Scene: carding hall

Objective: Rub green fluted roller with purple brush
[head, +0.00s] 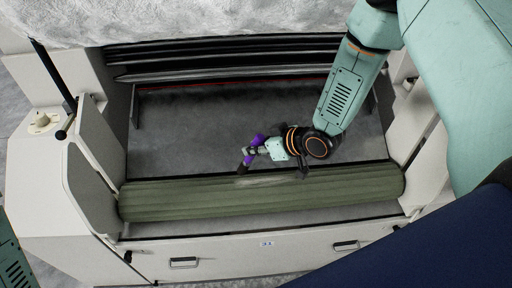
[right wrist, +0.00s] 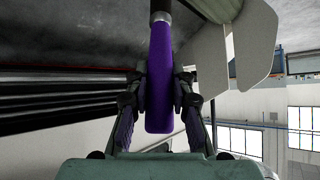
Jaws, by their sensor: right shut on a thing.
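The green fluted roller (head: 330,194) lies across the front of the machine, between its two pale side walls. My right gripper (head: 256,149) is above the dark bed just behind the roller, left of the roller's middle. It is shut on the purple brush (head: 258,140), and the handle also shows between the fingers in the right wrist view (right wrist: 160,80). The brush's dark end is near the roller's upper edge; I cannot tell whether it touches. A pale patch shows on the roller there. My left gripper is not in view.
Dark bars (head: 220,58) run across the back of the machine, below white fluffy fibre (head: 200,20). Side walls (head: 95,165) rise at both roller ends. The front panel (head: 220,252) has two handles. The dark bed (head: 190,125) left of my gripper is clear.

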